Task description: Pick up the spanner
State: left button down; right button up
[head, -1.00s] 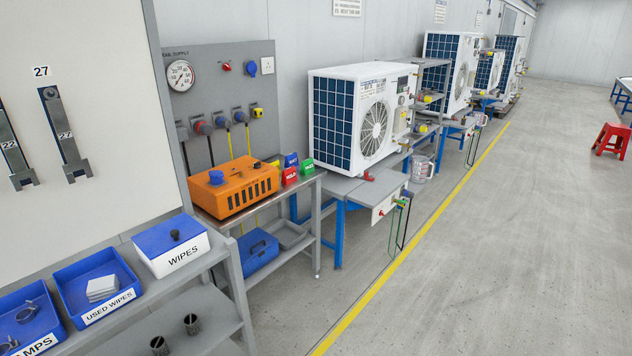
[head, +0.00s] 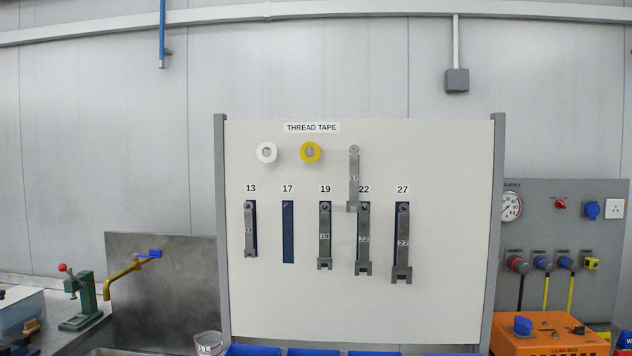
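Several grey open-ended spanners hang on a white tool board in the head view. The 13 spanner (head: 250,230), 19 spanner (head: 325,236), 22 spanner (head: 363,240) and 27 spanner (head: 402,243) hang over blue outlines under their number labels. The outline under 17 (head: 288,232) is bare. Another spanner (head: 354,178) hangs higher, right of the thread tape, its jaw end beside the 22 label; its small marking seems to begin with 1 but is hard to read. Neither gripper is in view.
White (head: 267,153) and yellow (head: 311,152) tape rolls hang under the THREAD TAPE label. Blue trays (head: 252,350) lie below the board. A brass tap (head: 122,276) and green press (head: 82,300) stand left; an orange load box (head: 548,333) stands right.

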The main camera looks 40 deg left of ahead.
aim_at(354, 179)
jog(key=u, duration=1.25)
